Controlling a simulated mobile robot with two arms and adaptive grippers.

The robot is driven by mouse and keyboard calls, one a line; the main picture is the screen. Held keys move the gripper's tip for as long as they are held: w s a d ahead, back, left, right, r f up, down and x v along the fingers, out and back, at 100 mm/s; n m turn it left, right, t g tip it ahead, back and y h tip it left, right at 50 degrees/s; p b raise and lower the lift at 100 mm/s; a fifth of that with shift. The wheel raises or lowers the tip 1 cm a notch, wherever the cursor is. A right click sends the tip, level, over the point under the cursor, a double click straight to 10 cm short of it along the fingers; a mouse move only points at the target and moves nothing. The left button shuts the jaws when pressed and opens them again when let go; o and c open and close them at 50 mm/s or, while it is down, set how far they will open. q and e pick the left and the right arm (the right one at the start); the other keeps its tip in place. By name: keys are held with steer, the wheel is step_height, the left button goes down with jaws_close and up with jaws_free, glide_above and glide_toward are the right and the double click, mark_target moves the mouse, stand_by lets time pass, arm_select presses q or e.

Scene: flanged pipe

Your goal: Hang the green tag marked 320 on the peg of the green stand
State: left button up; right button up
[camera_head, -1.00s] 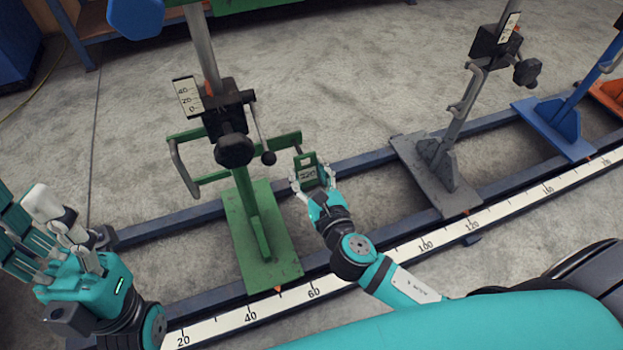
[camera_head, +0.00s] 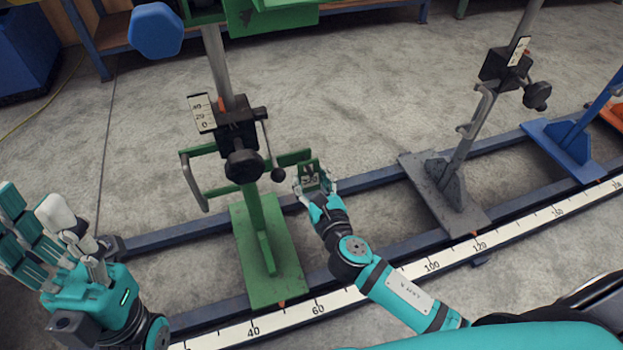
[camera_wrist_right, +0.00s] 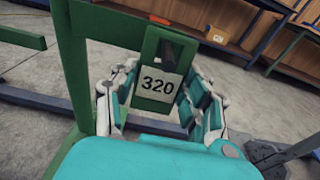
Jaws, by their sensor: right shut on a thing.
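The green tag (camera_head: 310,170) has a white label reading 320, clear in the right wrist view (camera_wrist_right: 157,86), and a window in its upper part. My right gripper (camera_head: 315,186) is shut on the tag's lower part and holds it upright. The green stand (camera_head: 266,250) is left of the gripper, with a column and a side bar (camera_head: 290,158). The tag appears close to the bar's right end; I cannot tell whether they touch. In the wrist view a green frame (camera_wrist_right: 85,70) is just left of the tag. My left gripper (camera_head: 62,238) is open and empty at the left.
The stand's black clamp (camera_head: 238,135) with knob and lever is above the side bar. A grey stand (camera_head: 445,190) and a blue stand (camera_head: 568,145) stand to the right on the rails. A white scale (camera_head: 385,281) runs along the front.

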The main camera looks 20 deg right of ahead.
stand_by(0.4)
steer(key=o, duration=1)
